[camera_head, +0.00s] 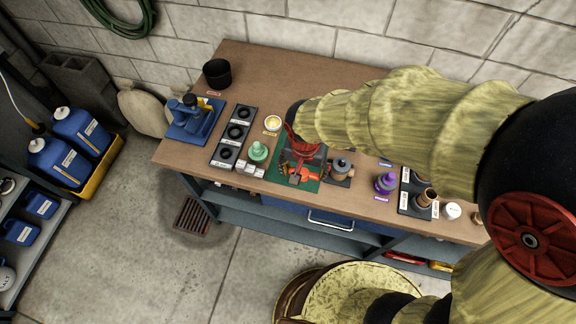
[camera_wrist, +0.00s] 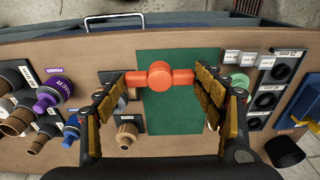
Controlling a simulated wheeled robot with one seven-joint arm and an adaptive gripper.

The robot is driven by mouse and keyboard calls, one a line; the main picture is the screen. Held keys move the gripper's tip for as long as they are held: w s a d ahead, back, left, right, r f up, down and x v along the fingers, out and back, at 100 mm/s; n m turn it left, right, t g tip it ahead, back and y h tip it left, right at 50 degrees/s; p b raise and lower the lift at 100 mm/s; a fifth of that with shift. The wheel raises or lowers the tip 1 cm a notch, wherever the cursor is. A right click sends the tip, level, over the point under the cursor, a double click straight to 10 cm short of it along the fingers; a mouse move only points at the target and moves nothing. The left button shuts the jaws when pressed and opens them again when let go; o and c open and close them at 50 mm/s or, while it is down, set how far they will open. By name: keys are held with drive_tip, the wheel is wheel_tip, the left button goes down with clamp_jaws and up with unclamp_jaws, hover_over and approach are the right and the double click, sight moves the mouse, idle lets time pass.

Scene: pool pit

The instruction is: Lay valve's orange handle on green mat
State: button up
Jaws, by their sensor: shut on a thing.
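The orange handle (camera_wrist: 160,76), a bar with a round hub, lies across between my fingertips in the wrist view. My gripper (camera_wrist: 163,79) is shut on the handle, with one finger at each end. The green mat (camera_wrist: 175,112) is directly beneath it in this view. In the head view, my gripper (camera_head: 303,158) is over the green mat (camera_head: 312,184), and orange parts of the handle (camera_head: 303,173) show there. I cannot tell whether the handle touches the mat. A grey fitting on a dark plate (camera_head: 341,166) stands just right of the mat; it may be the valve body.
A pale green knob (camera_head: 258,151), white label blocks and a dark tray of rings (camera_head: 233,137) stand left of the mat. A black cup (camera_head: 217,74) stands at the back left.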

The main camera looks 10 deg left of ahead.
drive_tip(key=w+a+f, duration=0.1)
drive_tip(key=f, duration=0.1)
drive_tip(key=w+a+f+b, duration=0.1)
drive_tip(key=w+a+f, duration=0.3)
drive_tip(key=f, duration=0.1)
drive_tip(key=shift+a+b, duration=0.15)
drive_tip(key=shift+b, duration=0.2)
drive_tip(key=shift+w+a+f+b, duration=0.15)
drive_tip(key=shift+f+b, duration=0.3)
drive_tip(key=shift+f, duration=1.2)
drive_tip(key=shift+f, duration=0.1)
drive_tip(key=o, duration=0.9)
drive_tip(key=r+p, duration=0.1)
drive_tip(key=r, duration=0.3)
drive_tip(key=s+r, duration=0.1)
drive_tip(key=r, duration=0.3)
drive_tip(key=r+p, duration=0.1)
drive_tip(key=r, duration=0.3)
drive_tip(key=shift+s+r+p, duration=0.1)
drive_tip(key=shift+s+p, duration=0.15)
drive_tip(key=shift+p, duration=0.05)
